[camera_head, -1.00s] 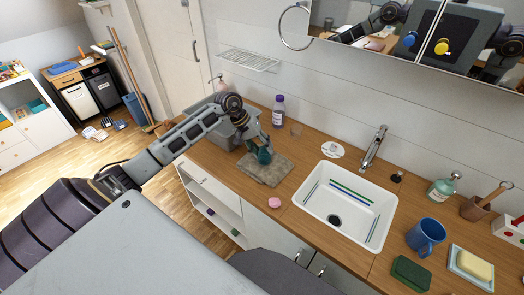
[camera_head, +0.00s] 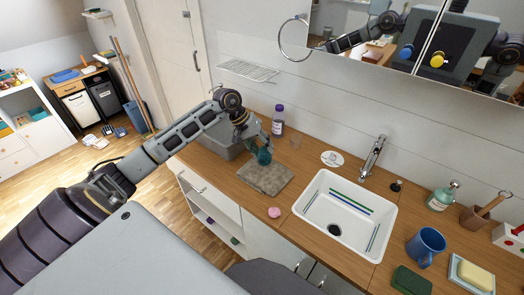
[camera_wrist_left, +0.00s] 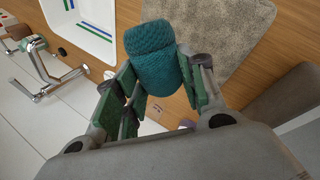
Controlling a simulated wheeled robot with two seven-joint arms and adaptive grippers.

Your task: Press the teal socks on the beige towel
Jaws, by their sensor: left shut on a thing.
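The teal socks (camera_wrist_left: 152,58) are a rolled knit bundle held between the fingers of my left gripper (camera_wrist_left: 165,85). In the head view the socks (camera_head: 264,157) hang from my left gripper (camera_head: 257,145) near the towel's back edge. The beige towel (camera_head: 262,180) lies flat on the wooden counter, left of the sink; it also shows in the left wrist view (camera_wrist_left: 235,40). I cannot tell whether the socks touch the towel. My right gripper is not in view.
A grey bin (camera_head: 215,142) stands behind the towel to the left, and a purple-capped bottle (camera_head: 278,120) stands behind it. The white sink (camera_head: 345,215) is to the right. A pink item (camera_head: 274,212) lies near the counter's front edge.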

